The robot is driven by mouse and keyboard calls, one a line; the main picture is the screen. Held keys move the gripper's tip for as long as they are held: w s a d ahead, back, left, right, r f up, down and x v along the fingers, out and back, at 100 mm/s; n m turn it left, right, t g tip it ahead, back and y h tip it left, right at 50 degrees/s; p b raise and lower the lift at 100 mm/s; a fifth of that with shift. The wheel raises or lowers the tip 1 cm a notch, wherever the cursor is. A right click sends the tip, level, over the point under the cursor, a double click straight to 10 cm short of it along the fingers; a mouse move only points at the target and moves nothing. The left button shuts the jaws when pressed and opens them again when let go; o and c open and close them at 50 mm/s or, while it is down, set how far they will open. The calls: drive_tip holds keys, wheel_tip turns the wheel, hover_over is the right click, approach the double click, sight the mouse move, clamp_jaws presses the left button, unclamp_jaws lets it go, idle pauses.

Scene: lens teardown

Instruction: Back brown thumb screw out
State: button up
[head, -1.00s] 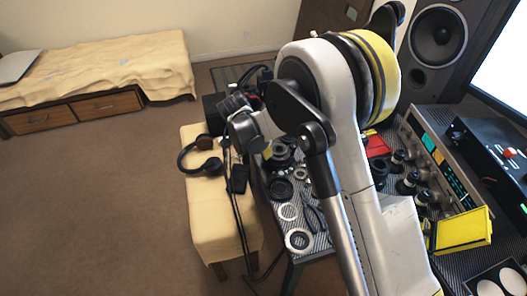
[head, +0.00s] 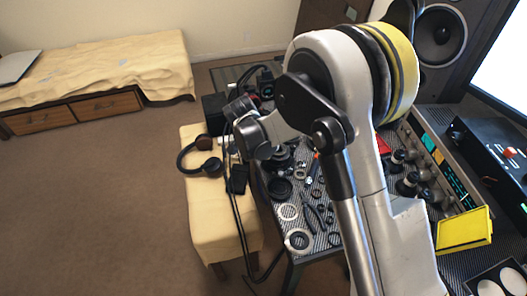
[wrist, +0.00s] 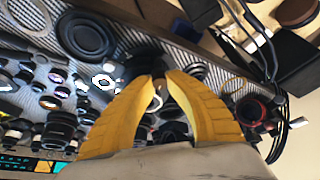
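My gripper (wrist: 158,80) shows in the wrist view as two yellow ribbed fingers. Their tips are close together with a narrow gap, over the patterned bench and its dark round parts. A small pale glint (wrist: 157,99) shows between the fingers; I cannot tell whether it is held or lies beyond. I cannot pick out the brown thumb screw for certain in either view. In the head view my arm covers part of the bench, and my fingertips are not visible.
The patterned bench (head: 296,222) holds several rings, lens parts and small tools. A draped stool (head: 210,225) with headphones (head: 203,168) stands left of it. A receiver (head: 440,160), yellow box (head: 463,229) and speaker (head: 440,40) crowd the right. Open carpet lies left.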

drive_tip(key=o, duration=0.5)
drive_tip(key=shift+f, duration=0.1)
drive_tip(key=v, duration=1.2)
